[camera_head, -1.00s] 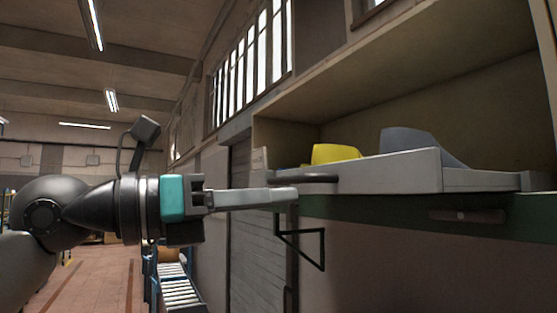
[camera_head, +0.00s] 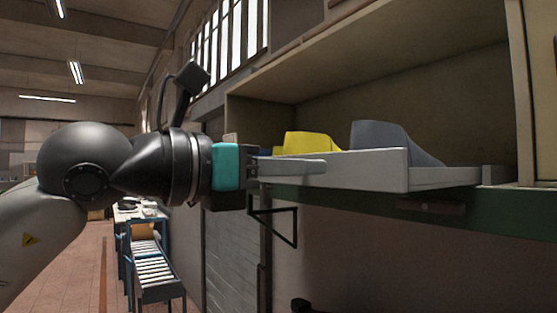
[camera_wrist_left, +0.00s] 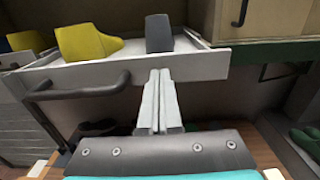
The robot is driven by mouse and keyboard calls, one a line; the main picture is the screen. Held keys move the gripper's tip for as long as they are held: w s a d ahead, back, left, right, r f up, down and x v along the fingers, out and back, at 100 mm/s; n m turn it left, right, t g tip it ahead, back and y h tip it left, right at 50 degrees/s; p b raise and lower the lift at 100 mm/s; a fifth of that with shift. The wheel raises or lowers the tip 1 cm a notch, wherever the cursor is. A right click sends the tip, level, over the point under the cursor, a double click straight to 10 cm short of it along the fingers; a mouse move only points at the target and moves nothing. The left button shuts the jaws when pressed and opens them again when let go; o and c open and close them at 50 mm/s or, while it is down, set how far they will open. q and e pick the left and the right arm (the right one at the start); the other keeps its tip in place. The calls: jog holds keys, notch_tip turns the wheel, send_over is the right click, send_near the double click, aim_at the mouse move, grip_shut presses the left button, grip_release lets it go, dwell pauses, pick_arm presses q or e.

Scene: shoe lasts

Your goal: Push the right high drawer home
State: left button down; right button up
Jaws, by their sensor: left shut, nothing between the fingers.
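The pale grey drawer (camera_head: 375,170) stands out from an open wooden cabinet, with a yellow shoe last (camera_head: 312,143) and a grey shoe last (camera_head: 385,140) in it. It also shows in the left wrist view (camera_wrist_left: 205,68), with a dark bar handle (camera_wrist_left: 80,92) on its front. My left gripper (camera_head: 322,166) is shut and empty. In the left wrist view its fingertips (camera_wrist_left: 161,74) are at the drawer front, to the right of the handle. I cannot tell whether they touch. In the head view the fingers hide the handle. My right gripper is not in view.
A dark green edge (camera_head: 430,203) runs below the drawer, with a black bracket (camera_head: 275,222) under its left end. A cabinet door (camera_head: 540,90) stands at the right. A roller conveyor (camera_head: 155,270) is on the floor at the left.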

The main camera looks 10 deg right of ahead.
aim_at(331, 168)
pick_arm(q)
jog(key=shift+x, duration=3.55)
jog(key=shift+d+f, duration=0.1)
jog(key=shift+p+x, duration=0.4)
jog(key=shift+x, duration=1.8)
jog(key=shift+w+d, duration=0.2)
jog(key=shift+d, duration=0.25)
jog(key=shift+p+x, duration=0.85)
jog(key=shift+x, duration=0.9)
